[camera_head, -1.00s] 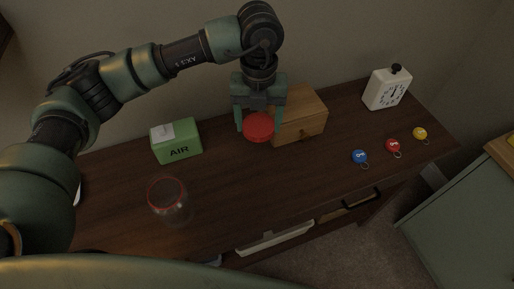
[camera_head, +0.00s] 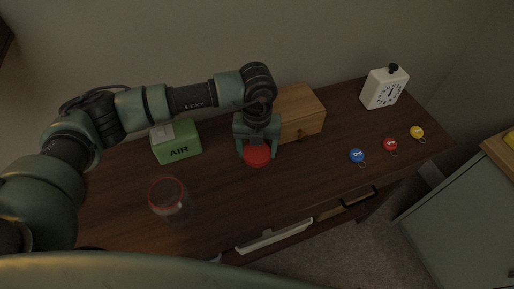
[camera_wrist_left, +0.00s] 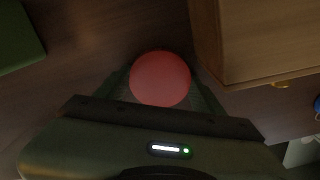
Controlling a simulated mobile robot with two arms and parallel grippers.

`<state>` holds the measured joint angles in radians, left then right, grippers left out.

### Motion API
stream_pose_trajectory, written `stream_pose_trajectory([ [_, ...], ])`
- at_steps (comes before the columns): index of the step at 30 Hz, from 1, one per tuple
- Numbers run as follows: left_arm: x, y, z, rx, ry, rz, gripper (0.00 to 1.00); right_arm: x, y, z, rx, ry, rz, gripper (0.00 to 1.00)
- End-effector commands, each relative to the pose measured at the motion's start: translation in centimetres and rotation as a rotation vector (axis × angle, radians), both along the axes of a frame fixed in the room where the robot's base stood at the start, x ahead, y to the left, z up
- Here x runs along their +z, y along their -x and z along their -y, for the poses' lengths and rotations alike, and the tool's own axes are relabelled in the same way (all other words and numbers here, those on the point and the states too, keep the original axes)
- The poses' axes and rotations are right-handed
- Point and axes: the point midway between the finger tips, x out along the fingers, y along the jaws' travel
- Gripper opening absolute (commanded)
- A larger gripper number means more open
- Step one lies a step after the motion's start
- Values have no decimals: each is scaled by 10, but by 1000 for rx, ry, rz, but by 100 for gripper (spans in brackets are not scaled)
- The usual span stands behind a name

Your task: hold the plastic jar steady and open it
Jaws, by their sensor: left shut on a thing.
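The plastic jar (camera_head: 171,208) is see-through with a red ring at its rim. It stands upright on the dark wooden table at the left front, with no gripper touching it. My left gripper (camera_head: 257,153) is shut on the round red lid (camera_head: 257,158), right of the jar and apart from it. In the left wrist view the lid (camera_wrist_left: 160,79) sits between the two fingers. I cannot tell whether the lid touches the tabletop. My right gripper is not in view.
A green AIR box (camera_head: 177,142) stands behind the jar. A wooden box (camera_head: 301,113) is just behind and right of my left gripper.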

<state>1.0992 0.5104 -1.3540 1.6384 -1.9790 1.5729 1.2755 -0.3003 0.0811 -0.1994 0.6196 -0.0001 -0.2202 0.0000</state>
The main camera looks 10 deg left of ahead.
Motion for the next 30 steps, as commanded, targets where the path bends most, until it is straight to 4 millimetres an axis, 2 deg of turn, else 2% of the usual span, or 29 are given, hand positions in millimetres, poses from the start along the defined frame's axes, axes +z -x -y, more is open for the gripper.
stream_pose_trajectory([
  [4,-5,0,0,0,0,0,20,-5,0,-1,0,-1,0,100],
  [5,-3,0,0,0,0,0,76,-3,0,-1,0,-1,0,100],
  [6,-2,0,0,0,0,0,88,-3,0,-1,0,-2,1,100],
  [7,-2,0,0,0,0,0,90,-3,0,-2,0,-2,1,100],
  [15,-2,0,0,0,0,0,90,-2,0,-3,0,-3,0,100],
  [20,7,-1,0,-1,1,2,90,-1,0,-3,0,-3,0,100],
  [23,23,-1,0,-2,1,3,90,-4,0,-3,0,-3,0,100],
  [30,75,-1,1,-3,1,4,90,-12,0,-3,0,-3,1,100],
])
